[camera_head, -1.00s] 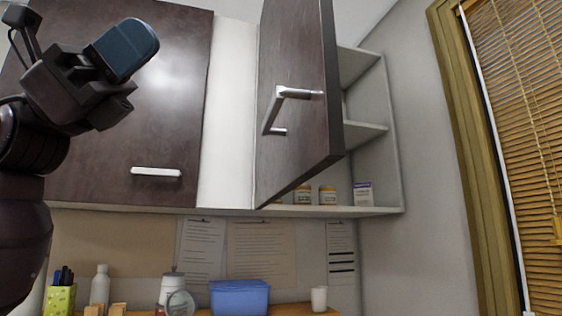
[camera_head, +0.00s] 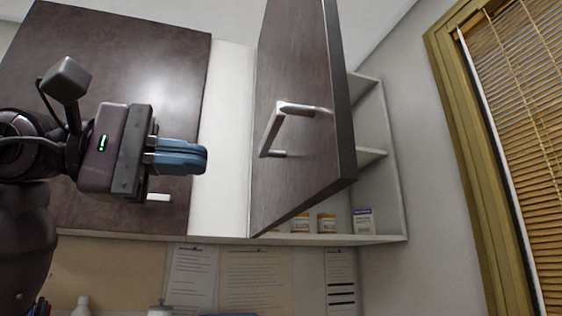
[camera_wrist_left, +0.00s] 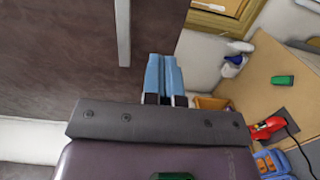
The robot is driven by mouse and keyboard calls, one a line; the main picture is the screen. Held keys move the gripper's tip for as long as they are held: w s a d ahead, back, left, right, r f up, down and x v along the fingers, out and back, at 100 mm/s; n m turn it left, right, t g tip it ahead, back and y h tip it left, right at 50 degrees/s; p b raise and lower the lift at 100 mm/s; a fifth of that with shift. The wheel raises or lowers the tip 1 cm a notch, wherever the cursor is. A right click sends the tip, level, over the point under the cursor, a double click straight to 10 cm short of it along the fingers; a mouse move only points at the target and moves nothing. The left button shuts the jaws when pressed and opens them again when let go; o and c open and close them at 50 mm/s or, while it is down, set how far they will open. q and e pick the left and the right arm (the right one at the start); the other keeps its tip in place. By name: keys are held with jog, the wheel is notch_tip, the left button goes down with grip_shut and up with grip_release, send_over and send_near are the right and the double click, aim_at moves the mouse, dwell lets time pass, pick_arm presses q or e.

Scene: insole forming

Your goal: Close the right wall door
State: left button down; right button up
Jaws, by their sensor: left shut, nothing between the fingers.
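The right wall door (camera_head: 290,110) is a dark brown cabinet door standing open, swung out towards me, with its free edge at the right. Its silver bar handle (camera_head: 270,130) is on the face turned to my left gripper. My left gripper (camera_head: 200,158) is shut and empty, with blue fingers pointing right, and in the picture it is left of the door and apart from it. In the left wrist view the shut fingers (camera_wrist_left: 165,70) show beside a dark panel with a silver handle (camera_wrist_left: 123,30). My right gripper is not in view.
The left wall door (camera_head: 130,70) is shut, behind my left arm. Open shelves (camera_head: 368,157) hold jars (camera_head: 300,223) and a small box (camera_head: 363,221). A window with blinds (camera_head: 525,130) is at the right. The wrist view shows a tabletop (camera_wrist_left: 265,90) with a red tool (camera_wrist_left: 267,128).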

aim_at(302, 168)
pick_arm(q)
jog(key=p+x, duration=0.1)
jog(key=x, duration=0.8)
jog(key=shift+d, duration=0.25)
jog(key=shift+w+d+p, duration=0.15)
jog(key=shift+d+p, duration=0.2)
jog(key=shift+d, duration=0.15)
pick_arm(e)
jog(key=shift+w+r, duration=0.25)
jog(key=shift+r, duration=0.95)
pick_arm(q)
jog(key=shift+d, duration=0.15)
